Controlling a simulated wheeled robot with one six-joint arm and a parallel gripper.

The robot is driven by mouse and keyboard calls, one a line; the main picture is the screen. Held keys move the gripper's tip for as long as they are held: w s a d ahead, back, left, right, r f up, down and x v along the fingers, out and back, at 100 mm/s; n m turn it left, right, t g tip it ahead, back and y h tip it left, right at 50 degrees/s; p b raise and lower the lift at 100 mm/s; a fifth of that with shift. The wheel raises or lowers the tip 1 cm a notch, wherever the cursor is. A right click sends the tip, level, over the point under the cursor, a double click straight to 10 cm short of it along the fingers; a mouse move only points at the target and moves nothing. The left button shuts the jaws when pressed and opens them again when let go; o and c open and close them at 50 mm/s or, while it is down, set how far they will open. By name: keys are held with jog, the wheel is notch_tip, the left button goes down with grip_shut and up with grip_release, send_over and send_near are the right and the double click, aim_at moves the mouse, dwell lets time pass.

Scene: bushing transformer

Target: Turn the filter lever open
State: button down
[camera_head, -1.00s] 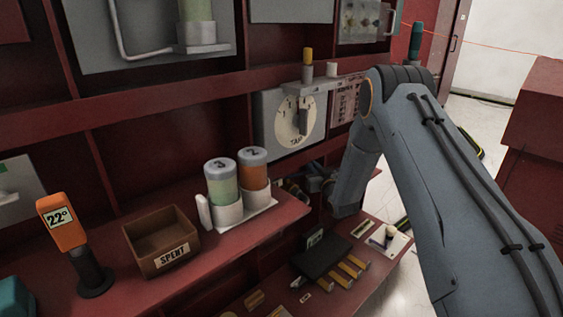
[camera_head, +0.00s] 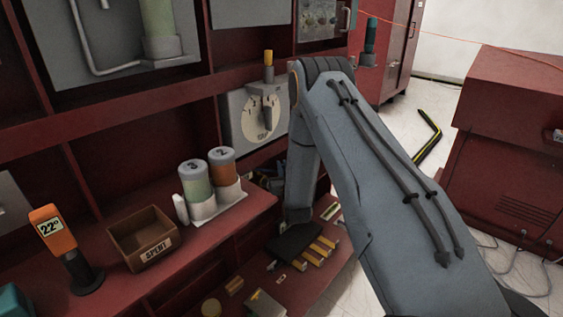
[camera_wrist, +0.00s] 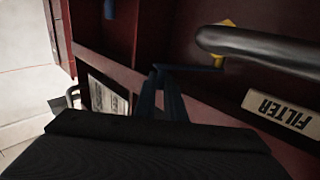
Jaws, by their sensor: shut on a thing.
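The filter lever is a thin dark blue bar (camera_wrist: 195,69) in the wrist view. It runs sideways below a yellow part (camera_wrist: 226,28), beside a dark round pipe. My gripper (camera_wrist: 161,72) reaches up from the bottom of that view with narrow dark blue fingers. They are shut on the left end of the lever. The dark wrist body hides the lower part of the view. A tan label reading FILTER (camera_wrist: 281,111) shows upside down to the right.
A shelf holds the SPENT box (camera_head: 143,240), two numbered canisters (camera_head: 195,182) and an orange gauge reading 22° (camera_head: 53,228). The tap dial (camera_head: 262,118) is on the panel behind. A lower shelf (camera_head: 340,258) carries small parts.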

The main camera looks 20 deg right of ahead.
jog(key=shift+s+a+p, duration=0.5)
jog(key=shift+s+a, duration=0.25)
jog(key=shift+s, duration=0.15)
jog(key=shift+a, duration=0.15)
jog(key=c, duration=1.8)
grip_release()
jog(key=shift+a, duration=0.15)
jog(key=shift+d, duration=0.35)
jog(key=shift+s+a, duration=0.25)
jog(key=shift+s, duration=1.7)
jog(key=shift+s+a, duration=0.2)
jog(key=shift+s, duration=1.7)
jog(key=shift+c, duration=0.3)
